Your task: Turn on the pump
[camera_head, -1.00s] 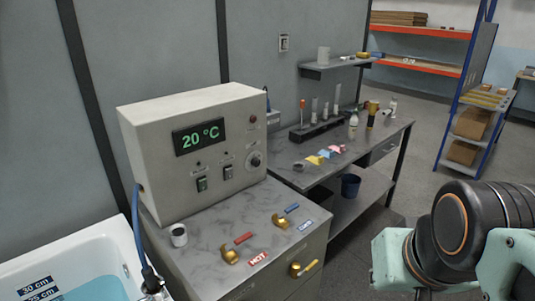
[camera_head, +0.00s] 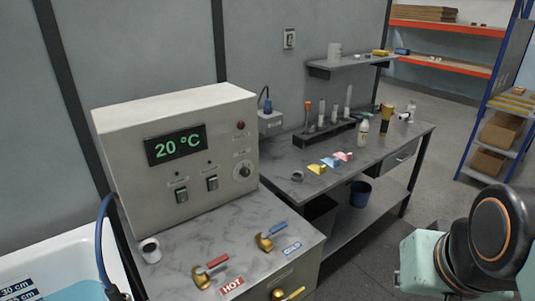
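A beige control box (camera_head: 178,168) stands on a grey marbled cabinet. Its green display (camera_head: 176,145) reads 20 °C. Below the display are two rocker switches, a left one (camera_head: 182,195) and a right one (camera_head: 212,183), each with a small dark lamp and a label too small to read. A round knob (camera_head: 243,170) and a dark red light (camera_head: 241,126) are on the right of the panel. I cannot tell which control is the pump's. My arm (camera_head: 465,245) shows at the lower right, apart from the box; my gripper is not in view.
A workbench (camera_head: 330,160) with bottles and a rack stands behind.

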